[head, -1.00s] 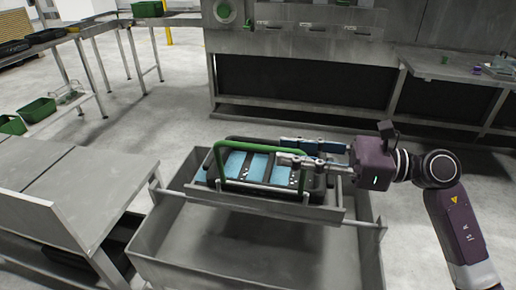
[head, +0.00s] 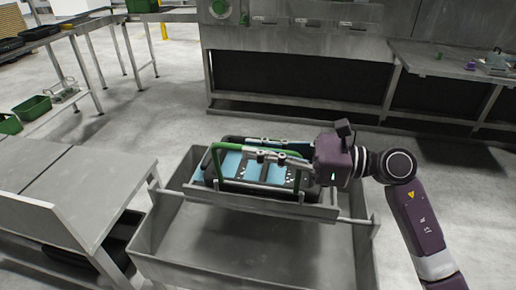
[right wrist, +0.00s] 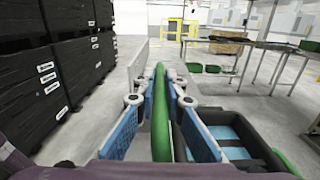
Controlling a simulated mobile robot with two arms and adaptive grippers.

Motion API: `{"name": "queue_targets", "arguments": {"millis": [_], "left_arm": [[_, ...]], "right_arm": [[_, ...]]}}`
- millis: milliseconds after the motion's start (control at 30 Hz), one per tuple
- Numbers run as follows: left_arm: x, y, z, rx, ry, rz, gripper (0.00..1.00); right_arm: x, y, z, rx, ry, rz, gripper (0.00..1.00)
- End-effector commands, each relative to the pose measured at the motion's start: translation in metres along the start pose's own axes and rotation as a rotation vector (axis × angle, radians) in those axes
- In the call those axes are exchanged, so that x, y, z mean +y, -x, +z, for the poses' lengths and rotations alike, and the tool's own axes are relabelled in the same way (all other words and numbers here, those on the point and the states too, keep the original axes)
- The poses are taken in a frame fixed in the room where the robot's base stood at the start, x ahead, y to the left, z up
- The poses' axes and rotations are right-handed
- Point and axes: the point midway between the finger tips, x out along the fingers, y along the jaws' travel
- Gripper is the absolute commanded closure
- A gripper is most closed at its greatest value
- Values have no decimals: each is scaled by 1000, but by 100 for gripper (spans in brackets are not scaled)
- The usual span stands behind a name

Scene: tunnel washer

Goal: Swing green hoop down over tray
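The green hoop (head: 215,160) stands upright over the black tray (head: 200,177), its top bar raised above the tray. The tray holds light blue panels with dark dividers. My right gripper (head: 262,149) reaches in from the right at the height of the hoop's top bar. In the right wrist view the green bar (right wrist: 160,115) runs between my blue finger pads, with gaps beside it, so the fingers look open around it. The tray also shows in the right wrist view (right wrist: 262,142), at the lower right. My left gripper is not in view.
The tray rests on a metal ledge (head: 270,208) over a deep grey tub (head: 190,262). A grey bench (head: 50,185) stands at the left. Stacked black crates (right wrist: 60,75) show at the left in the wrist view. A metal counter (head: 450,60) stands at the back right.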

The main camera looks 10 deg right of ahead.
Motion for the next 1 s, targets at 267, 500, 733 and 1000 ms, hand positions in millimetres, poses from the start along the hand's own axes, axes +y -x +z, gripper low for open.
{"name": "queue_targets", "arguments": {"millis": [267, 500, 733, 1000], "left_arm": [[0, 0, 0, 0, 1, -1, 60], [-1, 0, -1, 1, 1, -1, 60], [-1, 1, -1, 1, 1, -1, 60], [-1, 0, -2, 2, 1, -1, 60]], "right_arm": [[0, 0, 0, 0, 0, 0, 100], [-3, 0, 1, 1, -21, 0, 100], [-18, 0, 3, 2, -126, -1, 100], [-46, 1, 2, 1, -328, -3, 100]]}}
